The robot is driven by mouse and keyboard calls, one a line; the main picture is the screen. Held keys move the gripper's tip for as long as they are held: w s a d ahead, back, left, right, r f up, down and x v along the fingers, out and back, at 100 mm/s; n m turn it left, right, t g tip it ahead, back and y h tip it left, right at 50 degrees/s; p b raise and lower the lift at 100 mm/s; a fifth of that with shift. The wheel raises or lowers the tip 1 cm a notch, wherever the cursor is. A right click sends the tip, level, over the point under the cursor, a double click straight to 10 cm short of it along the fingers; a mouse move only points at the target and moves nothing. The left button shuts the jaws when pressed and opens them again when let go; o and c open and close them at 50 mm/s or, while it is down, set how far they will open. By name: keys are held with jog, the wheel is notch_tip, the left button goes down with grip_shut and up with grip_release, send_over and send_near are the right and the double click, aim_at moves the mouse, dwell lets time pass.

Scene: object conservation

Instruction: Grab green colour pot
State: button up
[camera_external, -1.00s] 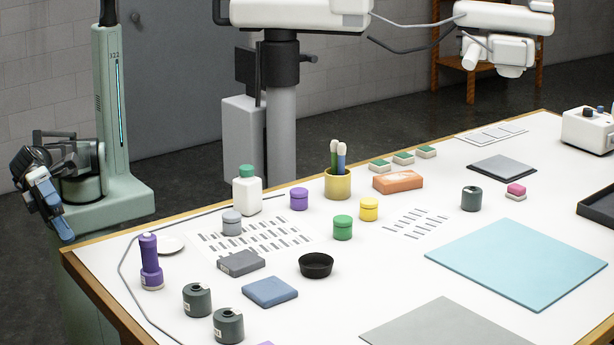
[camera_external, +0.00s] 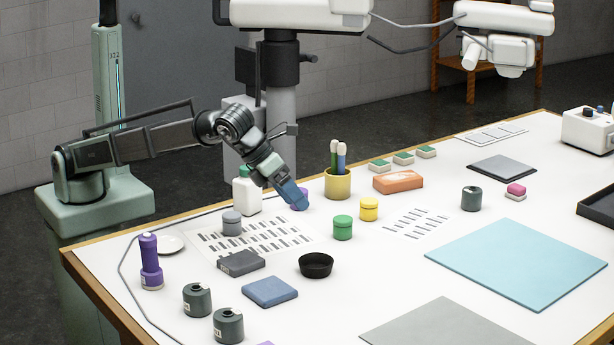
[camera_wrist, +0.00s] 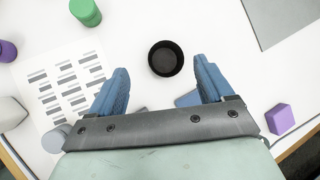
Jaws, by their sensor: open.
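The green pot (camera_external: 342,228) stands upright on the white table, just left of the yellow pot (camera_external: 369,209). It also shows at the top left of the wrist view (camera_wrist: 86,12), partly cut off by the frame edge. My gripper (camera_external: 299,203) is above the table, up and to the left of the green pot in the external view, apart from it. In the wrist view its two blue fingers (camera_wrist: 163,78) are spread wide with nothing between them; a black bowl (camera_wrist: 166,58) lies beyond the fingertips.
The purple pot (camera_external: 304,196) is partly hidden behind my gripper. A white bottle (camera_external: 247,195) and a yellow cup with pens (camera_external: 338,185) stand near the back edge. The black bowl (camera_external: 316,265) sits in front of the green pot. The blue mat (camera_external: 520,260) is bare.

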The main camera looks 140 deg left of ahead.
aim_at(340, 219)
jog(key=s+a+f+g+h, duration=0.1)
jog(key=s+a+g, duration=0.15)
jog(key=a, duration=0.45)
jog(key=s+a+f+g, duration=0.1)
jog(key=s+a, duration=0.3)
jog(key=a, duration=0.2)
jog(key=shift+m, duration=0.4)
jog(key=x, duration=0.8)
jog(key=shift+a+r, duration=0.1)
jog(key=shift+w+x, duration=0.2)
jog(key=shift+x, duration=2.55)
jog(key=c, duration=1.1)
jog(key=shift+r, duration=0.1)
